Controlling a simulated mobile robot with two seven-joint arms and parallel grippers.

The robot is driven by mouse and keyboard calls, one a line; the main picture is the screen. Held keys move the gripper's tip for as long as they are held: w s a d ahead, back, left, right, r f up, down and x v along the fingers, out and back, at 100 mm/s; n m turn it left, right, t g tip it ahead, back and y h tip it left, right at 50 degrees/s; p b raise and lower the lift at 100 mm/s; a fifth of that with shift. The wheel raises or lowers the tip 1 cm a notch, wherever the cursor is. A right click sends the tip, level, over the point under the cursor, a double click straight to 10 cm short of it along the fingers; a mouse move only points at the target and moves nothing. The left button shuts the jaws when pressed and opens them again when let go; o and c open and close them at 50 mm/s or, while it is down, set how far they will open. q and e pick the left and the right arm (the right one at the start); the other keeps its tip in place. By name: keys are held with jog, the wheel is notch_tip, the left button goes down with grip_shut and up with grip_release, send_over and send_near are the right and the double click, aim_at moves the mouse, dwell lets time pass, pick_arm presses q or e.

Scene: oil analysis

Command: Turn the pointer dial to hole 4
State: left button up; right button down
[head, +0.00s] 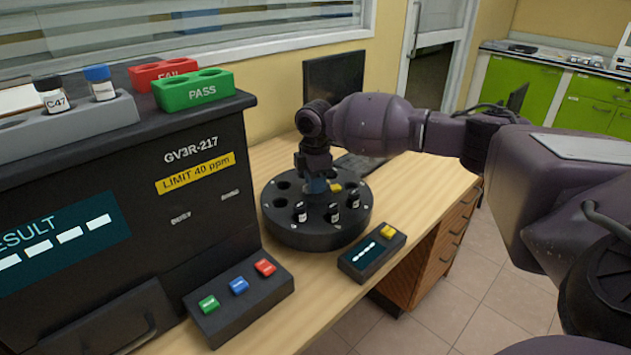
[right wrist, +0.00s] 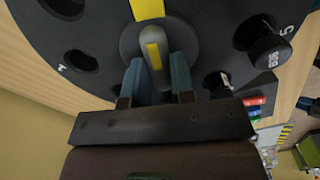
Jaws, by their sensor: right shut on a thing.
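The round black carousel (head: 318,237) stands on the wooden bench, with holes around its top. My right gripper (head: 318,183) points down at the carousel's middle. In the right wrist view the grey pointer dial (right wrist: 155,60), with a yellow stripe, stands between the two fingertips of my right gripper (right wrist: 160,78), which is shut on it. A yellow block (right wrist: 147,9) lies beyond the stripe's end. A vial (right wrist: 268,42) stands near a "5" mark. I cannot read a 4. My left gripper is not in view.
The large black analyser (head: 205,225) stands left of the carousel. A button box (head: 240,305) and a small display box (head: 371,257) lie in front. A monitor (head: 334,80) stands behind. Red (head: 165,70) and green (head: 194,91) racks sit on the analyser.

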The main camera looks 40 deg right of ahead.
jog(key=m+p, duration=0.2)
jog(key=shift+r+m+p, duration=0.35)
jog(key=shift+r+m, duration=0.05)
jog(key=m+p, duration=0.2)
jog(key=m, duration=0.1)
jog(key=shift+w+f, duration=0.1)
jog(key=shift+f+m+p, duration=0.1)
jog(key=shift+m+p, duration=0.45)
jog(key=shift+m, duration=0.15)
pick_arm(q)
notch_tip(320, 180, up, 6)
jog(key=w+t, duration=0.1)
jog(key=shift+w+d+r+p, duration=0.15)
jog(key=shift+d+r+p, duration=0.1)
jog(key=shift+p, duration=0.15)
pick_arm(e)
jog(key=shift+d+f+m, duration=0.1)
jog(key=shift+f+m, duration=0.05)
jog(key=shift+m, duration=0.55)
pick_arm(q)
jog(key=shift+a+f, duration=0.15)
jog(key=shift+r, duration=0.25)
pick_arm(e)
jog(key=c, duration=1)
grip_release()
jog(key=shift+o, duration=0.2)
